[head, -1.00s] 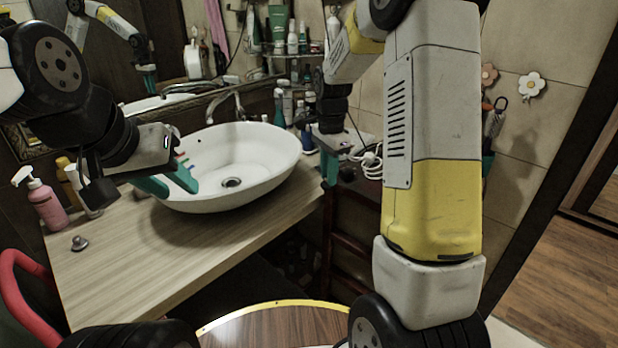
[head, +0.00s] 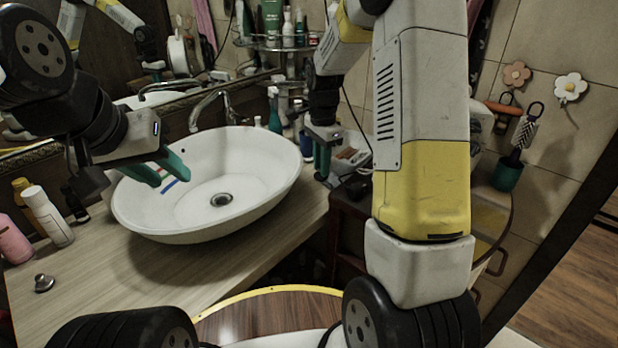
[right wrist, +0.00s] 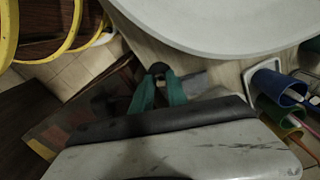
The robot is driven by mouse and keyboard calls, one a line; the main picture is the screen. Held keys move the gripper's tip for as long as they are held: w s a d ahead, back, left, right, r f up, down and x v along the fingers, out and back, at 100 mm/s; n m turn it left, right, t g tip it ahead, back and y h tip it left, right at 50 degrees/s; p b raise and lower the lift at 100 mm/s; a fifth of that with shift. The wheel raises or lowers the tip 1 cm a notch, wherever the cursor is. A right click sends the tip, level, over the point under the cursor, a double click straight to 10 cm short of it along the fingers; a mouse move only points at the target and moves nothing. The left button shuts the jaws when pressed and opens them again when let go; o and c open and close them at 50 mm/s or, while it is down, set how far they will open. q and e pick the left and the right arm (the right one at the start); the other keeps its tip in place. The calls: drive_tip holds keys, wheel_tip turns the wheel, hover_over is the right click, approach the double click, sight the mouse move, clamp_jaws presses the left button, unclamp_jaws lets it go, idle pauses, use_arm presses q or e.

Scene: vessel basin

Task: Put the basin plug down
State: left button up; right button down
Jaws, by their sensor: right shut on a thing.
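My right gripper (right wrist: 158,92) is shut on a small dark round piece (right wrist: 159,69) that looks like the basin plug. In the right wrist view the piece sits between the green fingertips, beside the basin's rim and near the counter edge. In the head view my right gripper (head: 322,165) is right of the white basin (head: 255,200); the held piece is not clear there. My left gripper (head: 162,170) is open and empty over the basin's left side. A small metal knobbed stopper (head: 44,284) stands on the wooden counter (head: 110,278) at the left. The basin's drain (head: 221,199) is uncovered.
A white bottle (head: 48,215) and a pink bottle (head: 12,240) stand at the left. A faucet (head: 213,105) rises behind the basin. Blue (right wrist: 277,86) and green (right wrist: 281,121) cups stand right of the right gripper. The front left counter is mostly clear.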

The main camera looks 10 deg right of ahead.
wheel_tip(320, 180, down, 8)
drive_tip(key=shift+f, duration=0.25)
drive_tip(key=c, duration=1.3)
unclamp_jaws()
drive_tip(key=shift+f, duration=0.1)
wheel_tip(320, 180, up, 12)
drive_tip(key=shift+f, duration=0.1)
drive_tip(key=s+r+n+t+y, duration=0.1)
drive_tip(key=s+r+n+t, duration=0.2)
drive_tip(key=s+r+n, duration=0.65)
drive_tip(key=s+a+r+n+t, duration=0.1)
drive_tip(key=s+r+n, duration=0.1)
drive_tip(key=s, duration=0.5)
drive_tip(key=s+a+r+n+t+y, duration=0.1)
drive_tip(key=s+r+n+t, duration=0.1)
drive_tip(key=s, duration=0.6)
drive_tip(key=shift+a+r+n, duration=0.2)
drive_tip(key=shift+r+n, duration=0.35)
drive_tip(key=shift+r, duration=0.05)
